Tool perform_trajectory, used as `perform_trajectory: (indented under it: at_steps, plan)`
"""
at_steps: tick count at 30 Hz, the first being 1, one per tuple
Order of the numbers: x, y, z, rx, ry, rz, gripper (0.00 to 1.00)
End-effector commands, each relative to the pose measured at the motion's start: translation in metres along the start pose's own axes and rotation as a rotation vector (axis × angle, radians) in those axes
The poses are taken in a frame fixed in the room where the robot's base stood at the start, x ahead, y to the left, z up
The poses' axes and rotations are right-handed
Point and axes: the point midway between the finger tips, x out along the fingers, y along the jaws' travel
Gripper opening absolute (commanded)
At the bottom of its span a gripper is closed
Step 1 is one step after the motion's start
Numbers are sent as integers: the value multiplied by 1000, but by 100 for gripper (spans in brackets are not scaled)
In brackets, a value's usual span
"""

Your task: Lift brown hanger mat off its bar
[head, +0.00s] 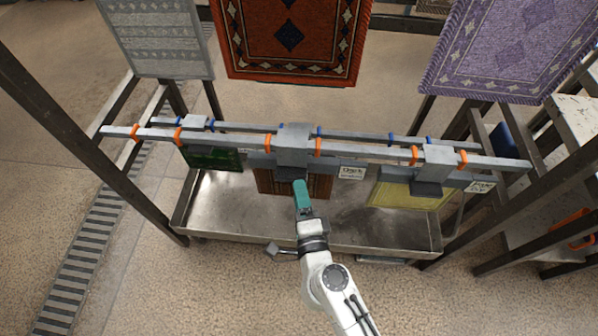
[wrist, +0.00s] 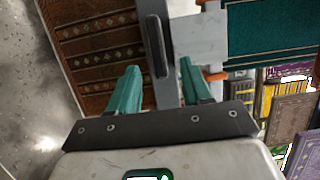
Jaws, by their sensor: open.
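The brown mat (head: 318,187) hangs from the middle grey hanger (head: 293,146), which sits on the metal bar (head: 222,138). The hanger covers the mat's top edge. My gripper (head: 299,182) is in front of the hanger's lower middle part. In the wrist view, my gripper (wrist: 156,70) is open, with two green fingers apart. A dark upright handle-like piece (wrist: 155,45) of the grey hanger (wrist: 190,50) shows between and beyond the fingertips. The brown patterned mat (wrist: 95,40) is to its left. I cannot tell whether the fingers touch the hanger.
A green mat (head: 212,158) hangs to the left and a yellow mat (head: 405,195) to the right on similar hangers. Orange clips (head: 267,143) mark the bar. A metal trough (head: 225,213) lies below. Dark posts (head: 75,135) stand at the left and right.

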Motion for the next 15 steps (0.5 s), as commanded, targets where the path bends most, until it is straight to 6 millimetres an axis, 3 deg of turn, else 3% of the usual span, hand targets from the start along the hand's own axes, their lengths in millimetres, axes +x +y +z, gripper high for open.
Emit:
perform_trajectory:
  at_steps: [6,15]
  plan:
    - [32,2,-1,0,1,-2,49]
    - [38,1,-1,0,0,-1,49]
